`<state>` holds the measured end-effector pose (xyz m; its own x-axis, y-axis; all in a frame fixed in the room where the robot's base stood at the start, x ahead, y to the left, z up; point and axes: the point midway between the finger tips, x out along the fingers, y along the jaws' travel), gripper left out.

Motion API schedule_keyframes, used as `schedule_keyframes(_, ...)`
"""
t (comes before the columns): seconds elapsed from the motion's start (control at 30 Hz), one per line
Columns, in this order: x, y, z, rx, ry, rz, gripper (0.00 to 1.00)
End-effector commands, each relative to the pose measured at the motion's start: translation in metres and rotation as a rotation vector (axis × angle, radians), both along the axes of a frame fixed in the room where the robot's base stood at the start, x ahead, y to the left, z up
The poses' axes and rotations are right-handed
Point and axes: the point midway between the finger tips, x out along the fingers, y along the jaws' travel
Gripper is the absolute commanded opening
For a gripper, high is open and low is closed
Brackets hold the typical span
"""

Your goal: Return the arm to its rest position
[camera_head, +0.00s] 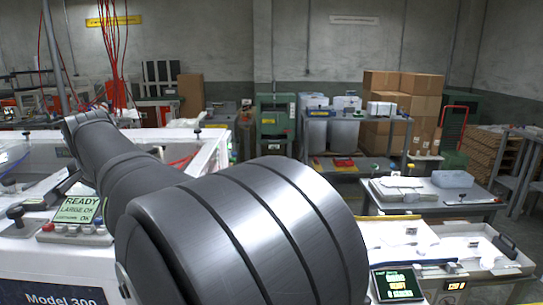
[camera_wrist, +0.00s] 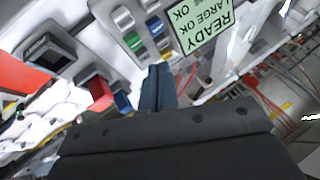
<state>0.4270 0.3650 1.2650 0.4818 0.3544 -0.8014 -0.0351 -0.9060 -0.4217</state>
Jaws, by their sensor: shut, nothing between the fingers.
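In the camera_head view my dark grey arm (camera_head: 240,230) stretches from the lower middle to the upper left, over the white machine. My gripper is not clearly visible there. In the camera_wrist view my gripper (camera_wrist: 158,85) shows as two narrow dark blue-grey fingers, shut together with nothing between them. A sign reading READY, LARGE OK (camera_wrist: 207,27) is just beyond the fingers. I cannot tell whether the fingertips touch the panel.
The white machine's front (camera_head: 50,285) reads Model 300. Its display sign (camera_head: 77,210) stands left of my arm. At right are a small dark screen (camera_head: 397,284), an open white bin (camera_head: 450,245) and a table (camera_head: 425,207). Red cables (camera_head: 113,60) hang at the back left.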

Motion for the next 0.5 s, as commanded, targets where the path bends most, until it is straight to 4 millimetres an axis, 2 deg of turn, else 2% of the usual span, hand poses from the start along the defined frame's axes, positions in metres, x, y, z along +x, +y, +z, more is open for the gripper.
schedule_keyframes(0.03,0.001,0.001,0.016,0.010,-0.009,0.000,0.00)
schedule_keyframes(0.3,0.001,0.001,0.067,0.009,-0.008,0.000,0.00)
schedule_keyframes(0.5,0.006,-0.011,0.067,0.089,0.141,-0.176,0.00)
